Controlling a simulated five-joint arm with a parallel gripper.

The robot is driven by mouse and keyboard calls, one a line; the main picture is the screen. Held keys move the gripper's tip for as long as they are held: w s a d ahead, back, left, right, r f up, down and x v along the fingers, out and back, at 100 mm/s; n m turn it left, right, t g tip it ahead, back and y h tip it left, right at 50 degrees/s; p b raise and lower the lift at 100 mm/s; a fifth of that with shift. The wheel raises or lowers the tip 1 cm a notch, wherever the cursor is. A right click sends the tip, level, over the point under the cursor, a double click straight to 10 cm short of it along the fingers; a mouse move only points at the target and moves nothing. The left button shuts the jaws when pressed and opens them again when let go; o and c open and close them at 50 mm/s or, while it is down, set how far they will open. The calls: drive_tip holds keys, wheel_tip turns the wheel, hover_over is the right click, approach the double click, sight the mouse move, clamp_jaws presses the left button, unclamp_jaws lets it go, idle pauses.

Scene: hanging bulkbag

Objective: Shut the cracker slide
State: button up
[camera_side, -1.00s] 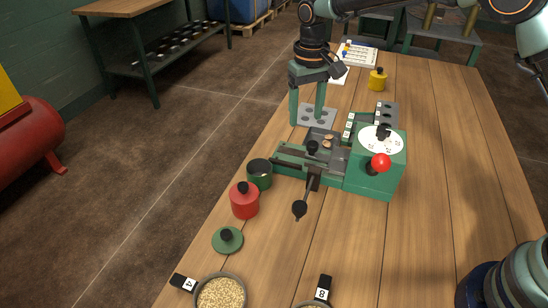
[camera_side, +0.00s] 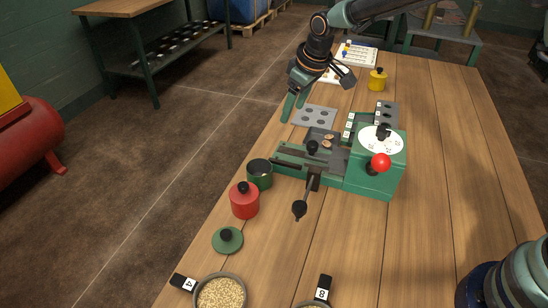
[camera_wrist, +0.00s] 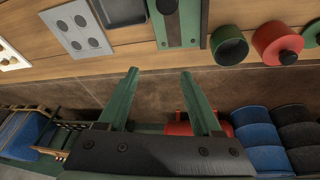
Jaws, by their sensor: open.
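The green cracker (camera_side: 375,175) stands on the table with a dial and a red ball knob. Its green slide bed (camera_side: 300,160) extends left from the box, with a grey slide carrying a black knob (camera_side: 312,147). I cannot tell how far the slide stands open. The wrist view shows the end of the green bed (camera_wrist: 188,25) at the top. My gripper (camera_side: 293,112) is open and empty, tilted left at the table's left edge, beyond the slide and apart from it. In the wrist view its fingers (camera_wrist: 160,72) are spread over the floor beyond the edge.
A grey plate with holes (camera_side: 315,117) lies right of my gripper. A green cup (camera_side: 260,174), a red lidded pot (camera_side: 244,200) and a green lid (camera_side: 227,240) line the left edge. A black-ended lever (camera_side: 299,209) sticks out in front.

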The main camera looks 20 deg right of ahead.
drive_tip(key=x, duration=0.6)
drive_tip(key=shift+a+f, duration=0.35)
drive_tip(key=shift+f, duration=0.35)
drive_tip(key=shift+s+d, duration=0.45)
drive_tip(key=shift+s, duration=0.3)
drive_tip(key=shift+s+d, duration=0.45)
drive_tip(key=shift+s, duration=0.3)
drive_tip(key=shift+w+a, duration=1.85)
drive_tip(key=shift+w, duration=0.25)
drive_tip(key=shift+w+a, duration=0.5)
drive_tip(key=shift+w, duration=0.35)
drive_tip(key=s+d+r+m, duration=0.1)
drive_tip(key=s+d+r, duration=0.4)
drive_tip(key=r, duration=0.4)
drive_tip(key=s+d+r+m, duration=0.1)
drive_tip(key=s+d+r, duration=0.45)
drive_tip(key=r, duration=0.45)
drive_tip(key=s+d+m, duration=0.1)
drive_tip(key=s+d, duration=0.2)
drive_tip(key=s, duration=0.3)
drive_tip(key=s+d+m+t, duration=0.1)
drive_tip(key=s+d, duration=0.1)
drive_tip(key=s, duration=0.4)
drive_tip(key=s+d+m+t+h, duration=0.1)
drive_tip(key=s+d, duration=0.2)
drive_tip(key=s, duration=0.4)
drive_tip(key=shift+d+m, duration=0.35)
drive_tip(key=shift+m, duration=0.05)
